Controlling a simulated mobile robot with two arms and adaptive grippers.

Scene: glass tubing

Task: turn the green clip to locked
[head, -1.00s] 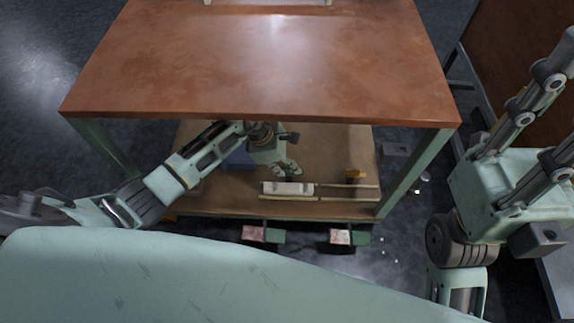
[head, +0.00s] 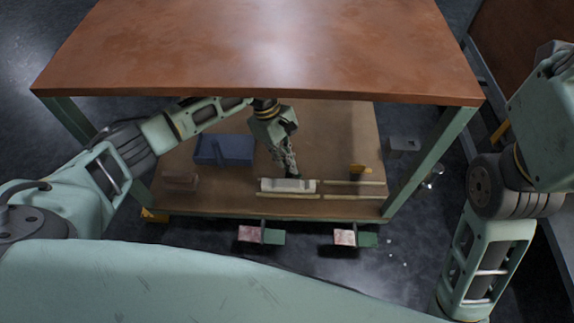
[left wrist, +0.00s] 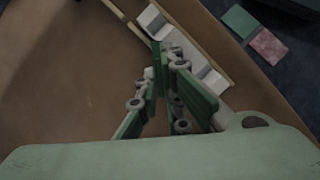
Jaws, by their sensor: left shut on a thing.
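A white block (head: 288,185) lies on the lower shelf, and it also shows in the left wrist view (left wrist: 208,78). My left gripper (head: 290,172) reaches down under the tabletop, with its fingertips at the block. In the left wrist view its jaws (left wrist: 166,62) are closed on a narrow dark green piece (left wrist: 157,54), which looks like the green clip. The fingers hide much of the clip, so its turn position cannot be told. My right gripper is not in view; only parts of my right arm show at the right.
The brown tabletop (head: 260,50) overhangs the shelf, with green legs (head: 428,160) at the sides. A blue bin (head: 225,150), a brown block (head: 180,181) and a small yellow thing (head: 360,168) are on the shelf. Pale rails (head: 352,184) run beside the white block. Pink-and-green pieces (head: 260,235) show beyond the front edge.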

